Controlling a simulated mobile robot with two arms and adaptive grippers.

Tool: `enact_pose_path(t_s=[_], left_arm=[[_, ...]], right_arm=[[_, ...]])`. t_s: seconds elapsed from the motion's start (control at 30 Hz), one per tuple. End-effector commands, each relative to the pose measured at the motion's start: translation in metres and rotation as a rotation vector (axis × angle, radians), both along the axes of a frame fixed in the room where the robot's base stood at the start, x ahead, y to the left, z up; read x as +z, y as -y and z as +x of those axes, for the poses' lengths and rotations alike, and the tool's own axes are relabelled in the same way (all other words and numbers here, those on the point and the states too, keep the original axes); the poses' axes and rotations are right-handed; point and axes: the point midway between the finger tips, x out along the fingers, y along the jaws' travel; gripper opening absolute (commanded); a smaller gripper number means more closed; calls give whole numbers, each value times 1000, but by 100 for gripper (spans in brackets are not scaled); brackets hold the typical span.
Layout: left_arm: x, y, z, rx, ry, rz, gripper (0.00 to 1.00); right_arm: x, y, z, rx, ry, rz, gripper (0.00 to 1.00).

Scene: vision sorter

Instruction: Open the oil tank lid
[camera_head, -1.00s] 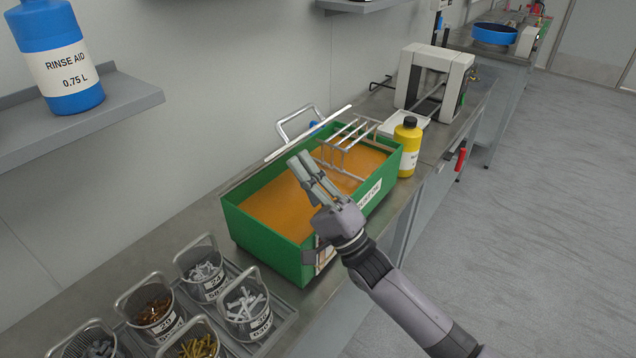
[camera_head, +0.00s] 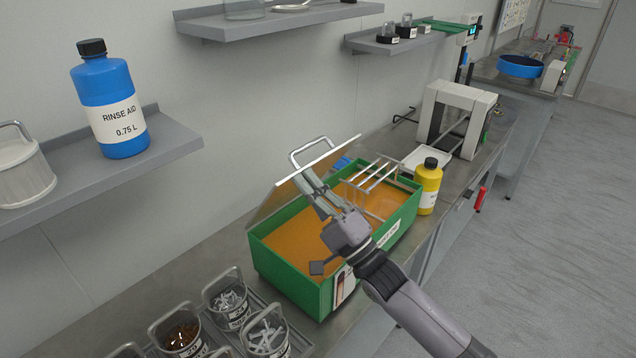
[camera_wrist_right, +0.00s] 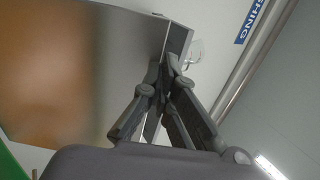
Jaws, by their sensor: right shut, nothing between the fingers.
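The oil tank (camera_head: 290,285) is a green open-topped box holding amber oil (camera_head: 285,238) on the bench. Its lid (camera_head: 283,197) stands raised and tilted along the back side, with a pale top edge and a metal handle (camera_head: 297,160). In the right wrist view the lid (camera_wrist_right: 110,50) fills the left as a grey panel with an amber tint. My right gripper (camera_head: 308,181) is shut and empty at the lid's inner face, near the top edge. Its fingertips show in the wrist view (camera_wrist_right: 165,68) close against the panel; exact contact is unclear. My left gripper is out of view.
A wire rack (camera_head: 370,180) sits at the tank's right end, beside a yellow bottle (camera_head: 428,187). Baskets of small parts (camera_head: 228,305) stand front left. A shelf (camera_head: 170,155) with a blue rinse aid bottle (camera_head: 110,105) overhangs the left wall.

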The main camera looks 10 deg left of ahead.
Motion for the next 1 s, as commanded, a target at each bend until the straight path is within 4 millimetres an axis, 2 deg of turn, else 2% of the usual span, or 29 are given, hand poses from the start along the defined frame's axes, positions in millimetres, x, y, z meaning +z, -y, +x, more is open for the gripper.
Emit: enact_pose_path(t_s=[0.03, 0.2, 0.33, 0.53, 1.0], left_arm=[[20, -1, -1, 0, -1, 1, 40], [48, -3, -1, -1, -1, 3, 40], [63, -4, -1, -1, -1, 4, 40], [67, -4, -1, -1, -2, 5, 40], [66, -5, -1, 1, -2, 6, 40]], right_arm=[[17, -5, 4, 1, -17, -28, 0], [33, -25, 18, -1, -87, -125, 0], [40, -39, 28, 1, -133, -189, 0], [39, -47, 34, 0, -167, -231, 0], [35, -47, 32, -1, -168, -230, 0]])
